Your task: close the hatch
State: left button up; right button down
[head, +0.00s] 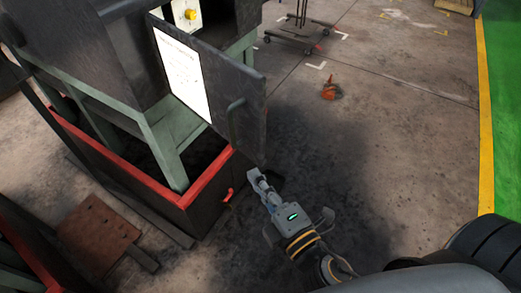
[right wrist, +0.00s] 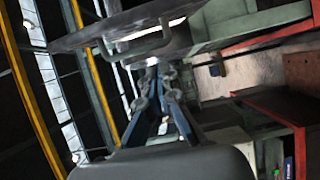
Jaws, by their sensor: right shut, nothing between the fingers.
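The hatch (head: 250,105) is a dark metal panel that stands swung out from the dark machine body in the head view. A green bar handle (head: 232,118) is on its face. In the right wrist view the hatch (right wrist: 85,38) crosses the top, with the handle (right wrist: 140,50) hanging below it. My right gripper (head: 254,174) is below the hatch's lower edge, apart from the handle. Its fingers (right wrist: 160,75) are shut and empty, pointing toward the hatch area. My left gripper does not show.
A red-rimmed dark tray (head: 212,180) lies under the green machine frame, close left of my right gripper. A rusty plate (head: 98,230) is at lower left. An orange object (head: 331,91) and a wheeled stand (head: 300,35) are farther back. Floor to the right is clear.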

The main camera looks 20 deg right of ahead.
aim_at(261, 155)
jog(key=shift+w+d+p, duration=0.45)
jog(key=shift+w+p, duration=0.1)
jog(key=shift+w, duration=0.5)
jog(key=shift+w+d+p, duration=0.5)
jog(key=shift+w, duration=0.55)
jog(key=shift+w+d+p, duration=0.45)
jog(key=shift+w+p, duration=0.1)
jog(key=shift+w, duration=0.5)
